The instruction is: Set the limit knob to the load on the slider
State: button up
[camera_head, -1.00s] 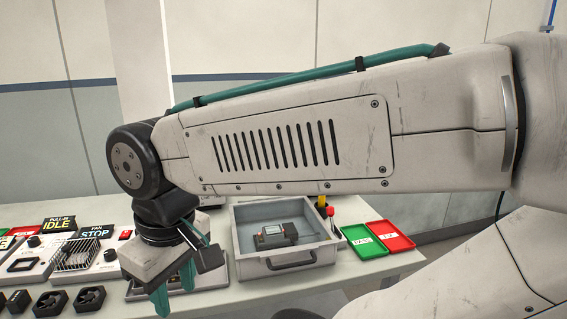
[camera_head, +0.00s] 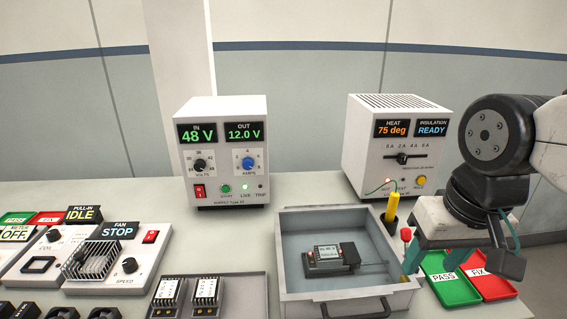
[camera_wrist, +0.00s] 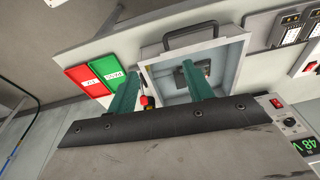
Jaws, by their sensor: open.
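The white power supply (camera_head: 225,150) stands at the back of the bench and reads IN 48 V and OUT 12.0 V. Its blue AMPS knob (camera_head: 249,163), likely the limit knob, is on the right of its face; the pointer setting is too small to read. The white heater box (camera_head: 395,140) at the back right carries the slider (camera_head: 403,158), its handle below the 2 A mark as far as I can tell. It reads HEAT 75 deg and INSULATION READY. My gripper (camera_head: 456,250) is open and empty, right of the grey tray and apart from both boxes. It also shows in the wrist view (camera_wrist: 160,90).
A grey tray (camera_head: 290,268) holding a small dark device (camera_head: 330,258) sits before the supply. Yellow and red-handled tools (camera_head: 392,207) stand at its right. Green PASS (camera_head: 446,280) and red FIX (camera_head: 490,282) trays lie beyond. A fan unit (camera_head: 95,260) is left.

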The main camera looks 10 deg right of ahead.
jog(key=w+a+m+t+y, duration=0.2)
jog(key=w+a+m+t, duration=0.4)
jog(key=w, duration=1)
jog(key=m+t+h, duration=0.2)
jog(key=m+t, duration=0.8)
jog(key=m, duration=1.5)
send_near(248, 165)
jog(key=w, duration=0.8)
jog(key=shift+w+a, duration=0.1)
jog(key=shift+w, duration=0.15)
jog(key=c, duration=1)
